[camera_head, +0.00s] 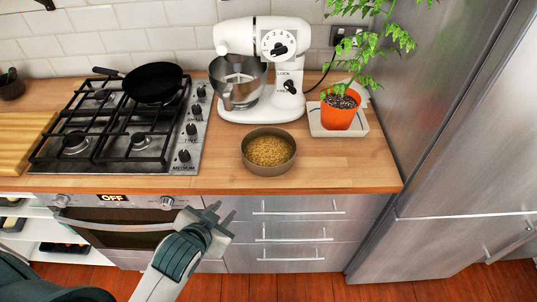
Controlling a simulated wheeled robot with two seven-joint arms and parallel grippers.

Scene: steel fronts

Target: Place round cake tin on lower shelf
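A round, brown-grey tin (249,164) stands upright on the wooden counter, near the front edge and right of the hob. It is filled with yellowish grains or crumbs. My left gripper (222,211) is in front of the counter, below and left of the tin, near the drawer fronts. Its two fingers look apart, with nothing between them. White open shelves (50,232) show at the lower left, beside the oven; only part of them is in view. My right gripper is not in view.
A gas hob (188,157) with a black pan (152,83) is on the left. A white mixer (270,95) and an orange plant pot (340,112) stand behind the tin. Below are an oven (125,238) and steel drawers (295,232); a tall fridge (440,160) is on the right.

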